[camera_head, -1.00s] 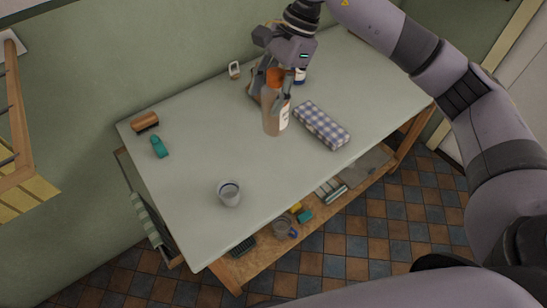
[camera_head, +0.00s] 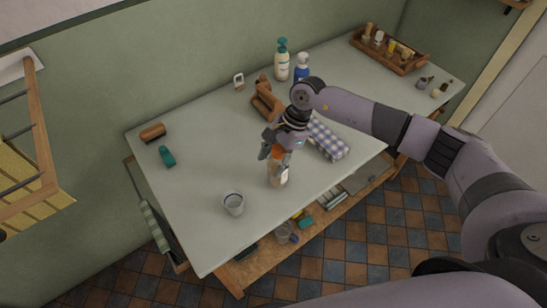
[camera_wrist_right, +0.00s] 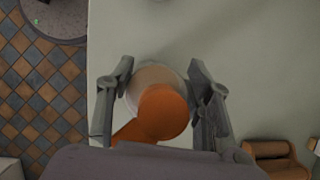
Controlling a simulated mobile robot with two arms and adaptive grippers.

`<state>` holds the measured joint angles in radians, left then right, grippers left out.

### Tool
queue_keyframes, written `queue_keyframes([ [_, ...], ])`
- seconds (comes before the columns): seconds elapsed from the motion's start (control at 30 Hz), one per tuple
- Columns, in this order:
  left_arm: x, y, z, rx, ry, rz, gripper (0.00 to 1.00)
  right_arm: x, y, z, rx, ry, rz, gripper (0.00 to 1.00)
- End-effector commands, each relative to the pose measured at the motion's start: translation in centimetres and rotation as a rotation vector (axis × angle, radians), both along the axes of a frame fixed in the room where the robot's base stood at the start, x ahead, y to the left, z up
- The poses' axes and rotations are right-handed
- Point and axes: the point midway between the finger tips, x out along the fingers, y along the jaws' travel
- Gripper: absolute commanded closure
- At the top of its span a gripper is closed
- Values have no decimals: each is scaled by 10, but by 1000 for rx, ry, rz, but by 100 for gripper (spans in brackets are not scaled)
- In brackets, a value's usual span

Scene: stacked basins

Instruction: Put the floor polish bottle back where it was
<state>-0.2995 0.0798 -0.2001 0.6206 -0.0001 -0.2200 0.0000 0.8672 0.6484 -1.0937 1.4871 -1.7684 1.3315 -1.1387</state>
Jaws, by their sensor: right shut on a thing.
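The floor polish bottle (camera_head: 277,177) has a pale brownish body, a light label and an orange cap. My right gripper (camera_head: 276,153) is shut on its upper part, over the front middle of the table. The bottle looks upright; I cannot tell whether its base touches the table. In the right wrist view the orange cap of the bottle (camera_wrist_right: 163,112) sits between the two fingers of the right gripper (camera_wrist_right: 160,88). My left gripper is not in view.
On the table (camera_head: 200,150) stand a grey cup (camera_head: 234,203), a checked cloth-like block (camera_head: 328,140), a wooden item (camera_head: 266,103), a pump bottle (camera_head: 282,62), a blue-white bottle (camera_head: 302,68) and a wooden crate (camera_head: 390,50). A teal item (camera_head: 167,157) and a brown roll (camera_head: 152,132) lie left.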

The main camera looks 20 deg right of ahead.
Motion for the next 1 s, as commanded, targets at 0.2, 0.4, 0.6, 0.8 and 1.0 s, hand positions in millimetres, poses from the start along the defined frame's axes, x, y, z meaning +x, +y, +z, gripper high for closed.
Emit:
queue_keyframes([
  [0.2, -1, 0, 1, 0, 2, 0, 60, 1, 0, -3, 2, -3, 1, 90],
  [0.4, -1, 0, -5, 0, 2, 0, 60, 1, 0, -7, 2, -3, 0, 90],
  [0.6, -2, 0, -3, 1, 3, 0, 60, 0, 0, -6, 0, -1, 1, 40],
  [0.8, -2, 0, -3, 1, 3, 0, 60, 0, 0, -5, 1, -2, 0, 33],
  [1.0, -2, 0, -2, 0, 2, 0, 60, 0, 0, -5, 1, -2, 0, 33],
])
